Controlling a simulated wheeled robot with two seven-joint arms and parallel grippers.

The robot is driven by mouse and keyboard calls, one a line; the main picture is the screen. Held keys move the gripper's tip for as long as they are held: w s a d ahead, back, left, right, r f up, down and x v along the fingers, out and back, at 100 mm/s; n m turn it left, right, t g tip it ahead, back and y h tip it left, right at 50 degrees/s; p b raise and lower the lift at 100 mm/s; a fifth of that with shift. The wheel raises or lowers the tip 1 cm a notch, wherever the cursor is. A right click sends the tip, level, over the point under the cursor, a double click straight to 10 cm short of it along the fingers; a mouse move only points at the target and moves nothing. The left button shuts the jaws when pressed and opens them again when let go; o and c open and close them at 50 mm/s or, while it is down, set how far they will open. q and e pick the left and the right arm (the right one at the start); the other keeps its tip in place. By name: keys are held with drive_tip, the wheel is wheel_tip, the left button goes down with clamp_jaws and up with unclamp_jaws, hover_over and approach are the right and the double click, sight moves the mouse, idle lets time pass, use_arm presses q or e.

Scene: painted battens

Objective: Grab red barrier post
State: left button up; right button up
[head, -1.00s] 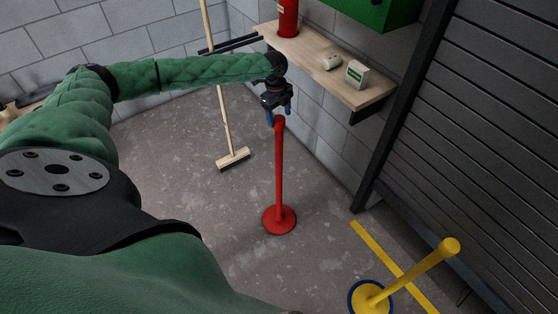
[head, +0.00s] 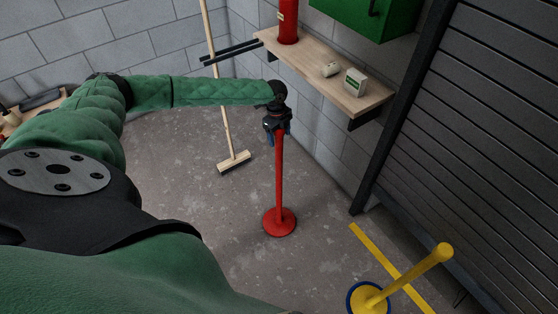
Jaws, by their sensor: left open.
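The red barrier post (head: 279,180) stands upright on its round red base on the concrete floor, in the middle of the head view. My right gripper does not show.
A broom (head: 226,122) leans behind the post. A yellow post (head: 412,272) stands at lower right before a dark shutter (head: 480,140). Floor around the red post is clear.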

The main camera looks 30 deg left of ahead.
use_arm(q)
drive_tip(key=shift+f, duration=0.1)
clamp_jaws()
idle(0.3)
